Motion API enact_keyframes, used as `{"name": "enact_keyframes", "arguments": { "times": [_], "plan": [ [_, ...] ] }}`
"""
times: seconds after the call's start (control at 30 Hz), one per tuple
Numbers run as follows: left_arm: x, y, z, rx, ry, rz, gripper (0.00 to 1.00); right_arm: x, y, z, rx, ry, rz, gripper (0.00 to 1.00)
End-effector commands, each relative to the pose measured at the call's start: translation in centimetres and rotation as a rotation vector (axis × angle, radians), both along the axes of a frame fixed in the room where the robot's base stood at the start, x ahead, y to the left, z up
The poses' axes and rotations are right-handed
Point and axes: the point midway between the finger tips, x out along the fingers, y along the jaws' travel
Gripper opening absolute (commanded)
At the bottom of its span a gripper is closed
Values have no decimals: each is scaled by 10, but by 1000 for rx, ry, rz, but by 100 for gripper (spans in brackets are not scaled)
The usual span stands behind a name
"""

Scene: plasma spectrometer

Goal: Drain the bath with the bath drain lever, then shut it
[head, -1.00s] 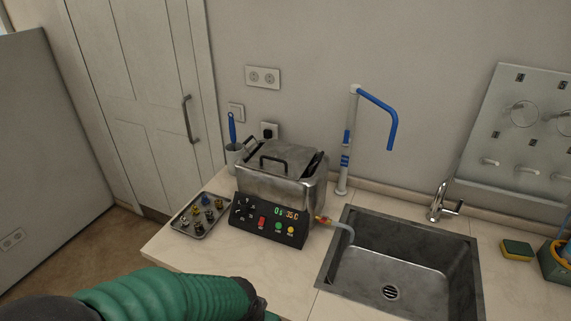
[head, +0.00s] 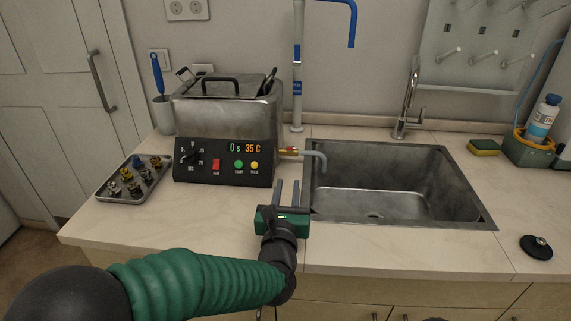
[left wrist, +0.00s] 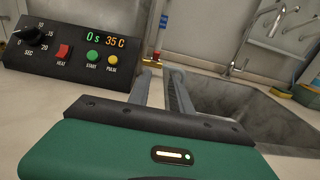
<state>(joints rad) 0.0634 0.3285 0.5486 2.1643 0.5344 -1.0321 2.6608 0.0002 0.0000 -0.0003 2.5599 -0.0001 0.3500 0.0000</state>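The ultrasonic bath (head: 228,118) is a steel box with a lid and a black control panel (head: 224,162) showing 0 s and 35 C. Its drain fitting with a small red-and-brass lever (head: 289,151) sticks out of the right side, and a grey hose (head: 318,158) curves from it over the sink's left edge. In the left wrist view the drain lever (left wrist: 159,58) shows only small, beyond the fingers. My left gripper (head: 287,192) is in front of and below the lever, fingers pointing at it, apart from it. Its fingers are parted and empty. My right gripper is out of view.
The sink (head: 465,206) lies right of the bath, with a tap (head: 408,105) behind it. A tray of small fittings (head: 134,178) lies to the left. A blue-tipped pipe (head: 297,65) stands behind the lever. A sponge (head: 484,147) lies at right. The front counter is mostly clear.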

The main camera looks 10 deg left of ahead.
Motion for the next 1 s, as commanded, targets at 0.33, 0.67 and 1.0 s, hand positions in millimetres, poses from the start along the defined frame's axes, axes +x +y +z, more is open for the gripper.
{"name": "enact_keyframes", "arguments": {
  "times": [0.33,0.67,1.0],
  "plan": [
    [86,7,-1,-2,3,2,25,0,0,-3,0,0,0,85],
    [151,5,-1,4,4,1,25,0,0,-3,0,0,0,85],
    [157,7,0,4,3,1,25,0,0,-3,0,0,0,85]
  ]
}}
